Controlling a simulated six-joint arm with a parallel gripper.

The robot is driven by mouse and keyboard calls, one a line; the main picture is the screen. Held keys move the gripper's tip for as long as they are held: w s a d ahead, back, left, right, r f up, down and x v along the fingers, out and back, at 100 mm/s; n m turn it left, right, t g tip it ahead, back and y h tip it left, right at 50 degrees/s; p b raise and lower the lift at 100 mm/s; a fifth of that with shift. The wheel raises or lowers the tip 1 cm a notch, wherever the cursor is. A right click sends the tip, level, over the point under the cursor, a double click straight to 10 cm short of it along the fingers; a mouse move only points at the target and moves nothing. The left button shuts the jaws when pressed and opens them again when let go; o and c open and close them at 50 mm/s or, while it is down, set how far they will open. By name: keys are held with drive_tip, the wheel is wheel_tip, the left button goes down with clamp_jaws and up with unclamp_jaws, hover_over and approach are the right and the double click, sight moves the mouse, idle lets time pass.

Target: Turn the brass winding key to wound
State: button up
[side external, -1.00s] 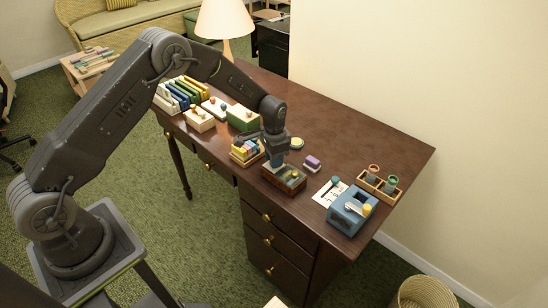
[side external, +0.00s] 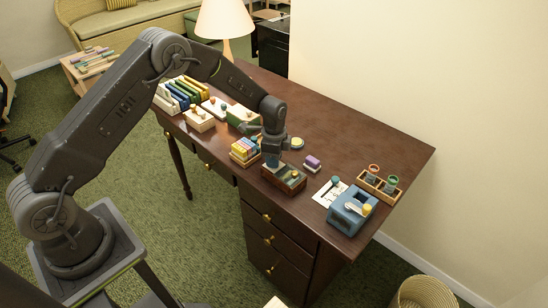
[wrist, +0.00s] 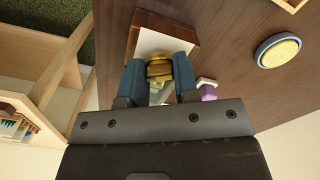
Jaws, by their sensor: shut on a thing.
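The brass winding key (wrist: 158,70) shows in the wrist view between the two blue fingers of my gripper (wrist: 160,75). My gripper is shut on it, with a finger at each side. The key stands over a wooden box with a pale top (wrist: 168,37). In the side view the box (side external: 293,183) sits near the front edge of the desk, and my gripper (side external: 272,162) points down at its left part. The key is hidden there by my gripper. I cannot make out any marks for the key's position.
A tray of coloured blocks (side external: 244,151) stands close to the left of my gripper. A round yellow-topped thing (side external: 297,143) and a purple block (side external: 312,162) lie behind and right. A blue holder (side external: 352,207) stands farther right.

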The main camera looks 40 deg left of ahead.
idle(0.4)
drive_tip(key=o, duration=0.9)
drive_tip(key=shift+o, duration=0.2)
wheel_tip(320, 180, up, 14)
